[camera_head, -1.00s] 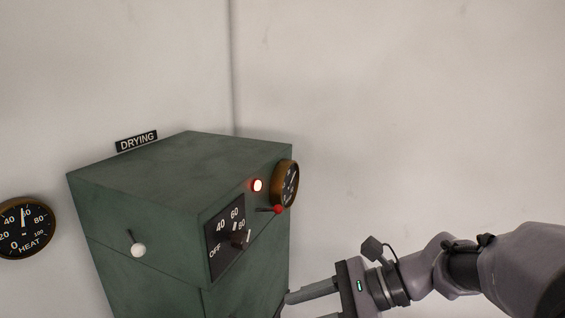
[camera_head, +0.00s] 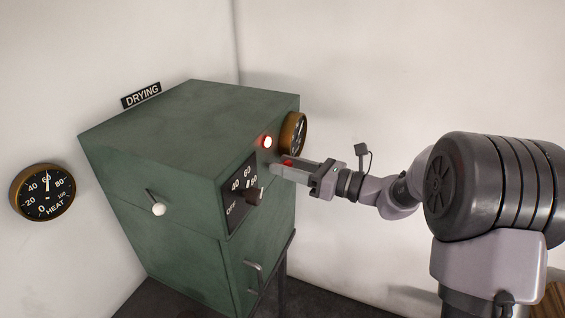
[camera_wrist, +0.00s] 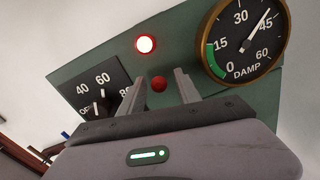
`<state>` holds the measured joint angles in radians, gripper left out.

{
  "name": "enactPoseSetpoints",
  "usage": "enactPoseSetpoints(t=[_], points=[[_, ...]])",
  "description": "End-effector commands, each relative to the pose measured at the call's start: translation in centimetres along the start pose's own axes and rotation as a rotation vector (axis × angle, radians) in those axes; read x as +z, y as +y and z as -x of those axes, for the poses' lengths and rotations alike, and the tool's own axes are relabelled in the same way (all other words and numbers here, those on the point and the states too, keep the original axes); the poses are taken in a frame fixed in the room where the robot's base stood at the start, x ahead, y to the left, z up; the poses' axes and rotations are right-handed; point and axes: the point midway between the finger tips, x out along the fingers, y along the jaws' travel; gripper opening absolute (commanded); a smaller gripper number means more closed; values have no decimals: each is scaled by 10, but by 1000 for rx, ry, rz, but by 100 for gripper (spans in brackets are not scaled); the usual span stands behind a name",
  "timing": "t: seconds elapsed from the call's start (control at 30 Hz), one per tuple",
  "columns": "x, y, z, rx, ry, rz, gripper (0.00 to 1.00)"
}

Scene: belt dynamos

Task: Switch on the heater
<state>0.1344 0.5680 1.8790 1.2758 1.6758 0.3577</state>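The green cabinet (camera_head: 160,145) under a DRYING sign stands against the wall. Its front has a dark dial plate (camera_head: 240,192) marked OFF, 40, 60, 80 with a dark knob (camera_head: 252,196), a lit red lamp (camera_head: 267,142) and a red ball knob (camera_head: 287,162). My gripper (camera_head: 280,169) is at the cabinet front by the red ball. In the wrist view its fingers are apart, with the red ball (camera_wrist: 159,84) showing between them; I cannot tell if they touch it. The dial plate (camera_wrist: 92,82) there is left of the fingers, its knob's white mark pointing towards 60.
A white-knobbed lever (camera_head: 158,208) is on the cabinet's left face. A HEAT gauge (camera_head: 43,192) hangs on the wall at left. A DAMP gauge (camera_wrist: 243,42) sits close to the right of my fingers. A door handle (camera_head: 256,275) juts out below the dial.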

Motion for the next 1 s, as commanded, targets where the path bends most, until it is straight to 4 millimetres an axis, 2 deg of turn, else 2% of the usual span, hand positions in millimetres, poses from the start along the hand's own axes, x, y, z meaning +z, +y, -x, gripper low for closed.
enactPoseSetpoints(t=[0.13,0.4,0.6,0.77,1.0], points=[[0,0,-11,1,1,1,40],[0,0,-12,0,1,1,38],[0,0,-12,0,1,1,0],[1,1,-12,0,5,1,0],[12,3,-14,-22,126,9,0]])
